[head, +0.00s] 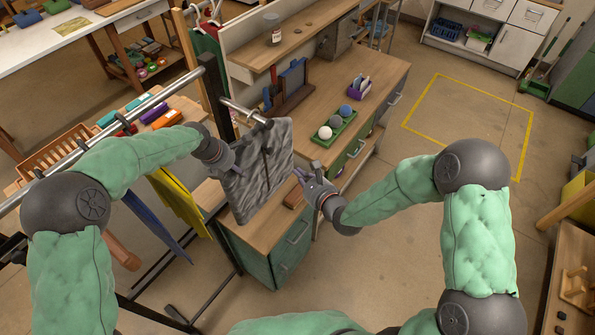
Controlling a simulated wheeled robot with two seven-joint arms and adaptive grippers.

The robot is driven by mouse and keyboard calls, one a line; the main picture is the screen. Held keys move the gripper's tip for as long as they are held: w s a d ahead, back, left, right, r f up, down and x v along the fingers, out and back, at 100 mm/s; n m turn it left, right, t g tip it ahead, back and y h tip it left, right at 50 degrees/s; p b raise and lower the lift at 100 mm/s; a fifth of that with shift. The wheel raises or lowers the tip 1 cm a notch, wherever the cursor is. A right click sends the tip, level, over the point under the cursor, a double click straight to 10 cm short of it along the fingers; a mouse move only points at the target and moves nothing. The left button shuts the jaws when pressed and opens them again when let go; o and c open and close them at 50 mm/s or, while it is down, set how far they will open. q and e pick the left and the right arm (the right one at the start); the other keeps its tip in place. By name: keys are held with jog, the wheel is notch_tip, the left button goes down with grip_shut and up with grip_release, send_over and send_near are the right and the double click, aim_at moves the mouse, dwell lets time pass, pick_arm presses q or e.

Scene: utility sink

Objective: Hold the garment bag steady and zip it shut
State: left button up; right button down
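The garment bag (252,187) is grey with a mottled, streaked pattern and hangs from the end of a metal rail in the head view. A dark line, which looks like its zip (265,160), runs down its front. My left gripper (233,163) is at the bag's upper left edge; I cannot tell whether its fingers are closed on the fabric. My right gripper (302,178) is just right of the bag's right edge, with a small gap seeming to lie between them. Its fingers point toward the bag, and their opening is too small to judge.
A wooden workbench (262,232) with green drawers stands behind the bag, bearing a green tray (330,134) of balls. The metal rail (110,130) runs along the left, with blue and yellow cloths (180,205) below. The floor (370,270) at right is open, with a yellow outline.

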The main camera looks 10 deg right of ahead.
pick_arm(q)
jog(key=shift+s+f, duration=0.1)
jog(key=o, duration=1.6)
jog(key=shift+c, duration=0.2)
